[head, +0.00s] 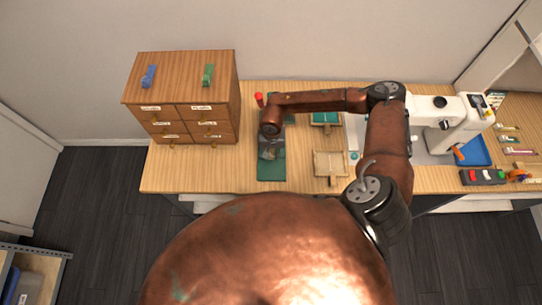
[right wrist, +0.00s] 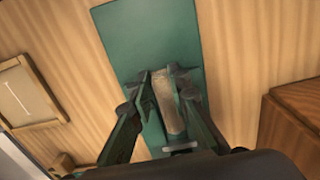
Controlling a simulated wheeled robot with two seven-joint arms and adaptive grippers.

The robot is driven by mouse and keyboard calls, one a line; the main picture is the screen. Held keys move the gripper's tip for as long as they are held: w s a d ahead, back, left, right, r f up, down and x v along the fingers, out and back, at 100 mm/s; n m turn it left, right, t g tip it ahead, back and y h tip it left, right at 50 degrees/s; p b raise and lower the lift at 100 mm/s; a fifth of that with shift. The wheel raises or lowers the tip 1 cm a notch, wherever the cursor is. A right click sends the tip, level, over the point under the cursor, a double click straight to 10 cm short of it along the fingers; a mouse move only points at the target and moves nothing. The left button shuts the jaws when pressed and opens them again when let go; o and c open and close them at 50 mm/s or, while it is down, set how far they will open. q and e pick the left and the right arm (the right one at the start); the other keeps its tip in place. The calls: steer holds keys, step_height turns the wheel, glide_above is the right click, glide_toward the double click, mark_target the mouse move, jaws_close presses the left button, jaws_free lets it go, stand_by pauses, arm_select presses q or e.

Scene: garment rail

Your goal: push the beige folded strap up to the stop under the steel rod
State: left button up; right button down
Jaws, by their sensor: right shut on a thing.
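My right gripper (head: 270,150) is over the green base plate (head: 271,171) in the head view, pointing down. In the right wrist view my right gripper (right wrist: 163,76) has its two fingers on either side of the beige folded strap (right wrist: 168,103) and is shut on it. The strap lies lengthwise along the green plate, which also shows in the wrist view (right wrist: 130,35). A small light grey bar shows near the strap's lower end, partly hidden by the gripper; I cannot tell whether it is the steel rod. The stop cannot be made out. My left gripper is not in view.
A wooden drawer cabinet (head: 185,98) stands left of the plate. A beige framed tray (head: 330,163) lies to the right, with a teal tray (head: 325,118) behind it. A white sewing machine (head: 445,112) stands further right. A red-topped thing (head: 259,99) is behind the plate.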

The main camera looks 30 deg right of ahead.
steer(key=shift+w+d+f, duration=0.1)
steer(key=shift+w+d, duration=0.35)
steer(key=shift+w, duration=0.15)
steer(key=shift+w+d+b, duration=0.3)
steer(key=shift+w+b, duration=0.05)
steer(key=shift+b, duration=0.05)
steer(key=c, duration=1.7)
jaws_free()
steer(key=shift+a, duration=0.15)
steer(key=shift+c, duration=0.2)
